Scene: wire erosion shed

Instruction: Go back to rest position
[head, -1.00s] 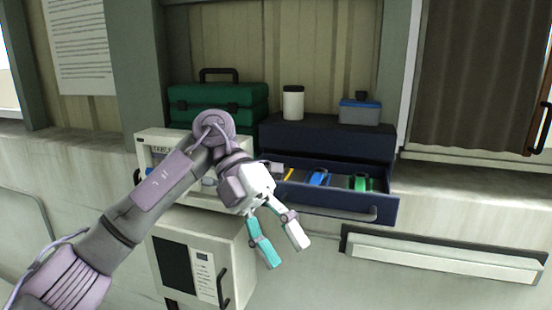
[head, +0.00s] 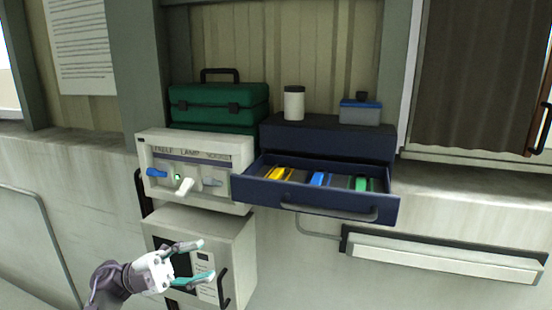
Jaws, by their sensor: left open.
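My left gripper (head: 208,262) is low at the left in the head view. Its fingers are apart, pointing right, with nothing between them. It hangs in front of the lower white cabinet (head: 245,262), apart from the drawer. My right gripper is not in view.
A dark blue drawer (head: 330,204) stands pulled out, holding yellow (head: 277,174), blue (head: 319,179) and green (head: 361,184) items. Left of it is a lamp panel (head: 205,146) with a blue (head: 156,172) and a white (head: 185,186) handle. A green toolbox (head: 218,105) stands behind.

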